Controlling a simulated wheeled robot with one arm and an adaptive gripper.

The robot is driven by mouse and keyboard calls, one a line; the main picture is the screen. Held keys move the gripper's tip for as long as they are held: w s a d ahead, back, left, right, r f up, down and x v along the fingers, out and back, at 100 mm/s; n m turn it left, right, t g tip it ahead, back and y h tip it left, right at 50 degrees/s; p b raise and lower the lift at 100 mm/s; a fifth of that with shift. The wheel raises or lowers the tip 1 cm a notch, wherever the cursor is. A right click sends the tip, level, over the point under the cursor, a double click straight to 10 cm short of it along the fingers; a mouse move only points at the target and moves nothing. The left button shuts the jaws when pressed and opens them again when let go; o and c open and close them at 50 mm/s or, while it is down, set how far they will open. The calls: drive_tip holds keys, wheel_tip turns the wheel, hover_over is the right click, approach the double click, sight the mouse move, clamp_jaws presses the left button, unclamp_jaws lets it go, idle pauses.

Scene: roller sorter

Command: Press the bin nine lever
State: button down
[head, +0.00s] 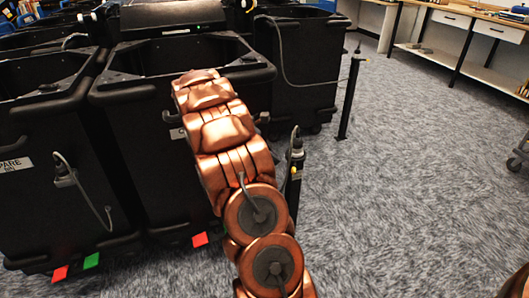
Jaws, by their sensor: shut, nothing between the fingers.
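I cannot make out a bin number nine or tell which lever belongs to it. A small device with a thin grey lever (93,201) is on the front of the left black bin (40,120), whose label (16,165) reads "PARE", cut off at the picture's edge. A black post with a device on top (296,150) stands just right of my arm. My copper arm rises in front of the middle black bin (140,150) and hides part of its front and its label. My gripper does not show.
Another black bin (300,65) stands behind on the right, beside a thin black post (349,95) with a cable. Grey carpet (410,190) is clear to the right; a workbench (460,50) stands beyond.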

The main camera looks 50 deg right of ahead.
sight(294, 167)
drive_tip(key=x, duration=0.4)
drive_tip(key=shift+b, duration=0.3)
drive_tip(key=shift+r+p, duration=0.1)
drive_tip(key=shift+p, duration=0.25)
